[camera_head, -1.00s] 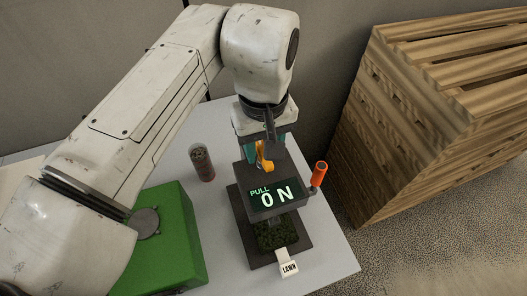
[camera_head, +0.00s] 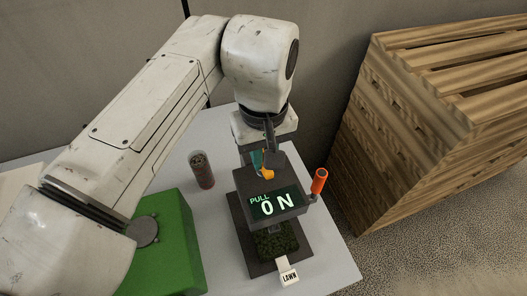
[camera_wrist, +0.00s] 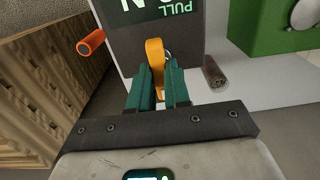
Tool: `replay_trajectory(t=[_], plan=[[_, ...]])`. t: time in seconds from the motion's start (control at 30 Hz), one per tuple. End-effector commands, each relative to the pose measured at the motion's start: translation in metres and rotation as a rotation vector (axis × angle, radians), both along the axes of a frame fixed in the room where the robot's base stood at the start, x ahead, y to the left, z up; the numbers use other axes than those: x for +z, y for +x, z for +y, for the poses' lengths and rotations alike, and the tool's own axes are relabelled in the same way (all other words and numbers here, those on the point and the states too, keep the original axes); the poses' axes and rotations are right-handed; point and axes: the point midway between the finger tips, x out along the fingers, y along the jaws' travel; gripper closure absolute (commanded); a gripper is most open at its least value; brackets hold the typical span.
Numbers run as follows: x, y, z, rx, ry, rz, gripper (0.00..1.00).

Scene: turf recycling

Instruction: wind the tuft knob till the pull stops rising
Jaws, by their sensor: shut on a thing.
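A dark pull tester stands on the grey table, its lit display (camera_head: 276,204) reading "PULL 0 N". An orange crank-like knob (camera_head: 319,181) sticks up from its right side; it also shows in the wrist view (camera_wrist: 91,42), apart from my gripper. My gripper (camera_wrist: 158,86) has teal fingers, shut on a yellow-orange hooked piece (camera_wrist: 155,53) at the tester's back. I cannot tell which part is the tuft knob. A dark green turf patch (camera_head: 275,241) lies under the tester head. A white "LAWN" tag (camera_head: 289,277) sits at its front.
A green box (camera_head: 165,245) with a grey round cap stands at the left. A dark speckled cylinder (camera_head: 202,170) stands between it and the tester. Stacked wooden pallets (camera_head: 430,140) rise at the right, beyond the table. The table's front right is clear.

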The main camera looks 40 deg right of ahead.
Motion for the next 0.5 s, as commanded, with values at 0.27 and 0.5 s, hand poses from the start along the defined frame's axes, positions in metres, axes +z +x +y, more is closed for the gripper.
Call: replay_trajectory(t=[0.27,0.5], plan=[[0.0001,-0.0001,-0.0003,-0.035,-0.002,0.001,1.00],[0.0007,-0.0002,-0.0005,-0.167,-0.003,0.001,1.00]])
